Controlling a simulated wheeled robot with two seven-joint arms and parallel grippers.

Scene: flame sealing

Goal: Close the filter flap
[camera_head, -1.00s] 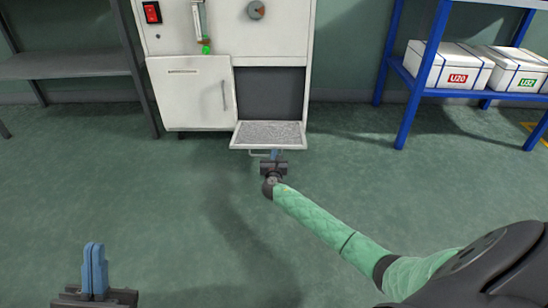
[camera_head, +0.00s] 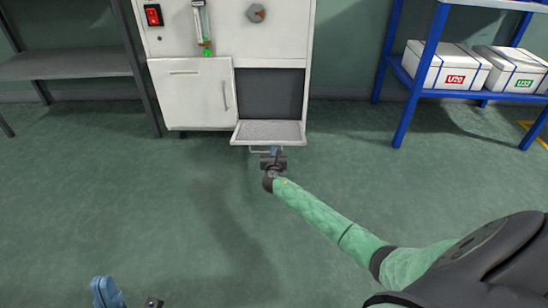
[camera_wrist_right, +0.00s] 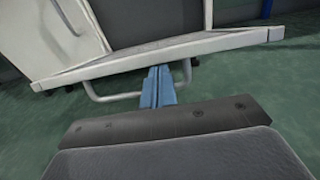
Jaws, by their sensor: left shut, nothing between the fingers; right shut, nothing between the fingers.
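The filter flap (camera_head: 268,132) is folded down and open at the bottom of the white cabinet, its speckled inner face up. Its bar handle (camera_head: 256,151) is on the outer edge. My right gripper (camera_head: 275,151) is shut with its blue fingertips at the flap's front edge. In the right wrist view the shut fingers (camera_wrist_right: 158,88) reach under the flap's rim (camera_wrist_right: 205,48), between the ends of the handle (camera_wrist_right: 105,98). Whether they touch the flap I cannot tell. My left gripper (camera_head: 107,292) is shut and empty at the bottom left, partly cut off, far from the flap.
The white cabinet (camera_head: 270,45) has a closed door (camera_head: 195,95) left of the dark opening (camera_head: 270,93). A grey shelf (camera_head: 65,65) stands at left. A blue rack (camera_head: 408,115) with white boxes (camera_head: 452,67) stands at right. The green floor in front is clear.

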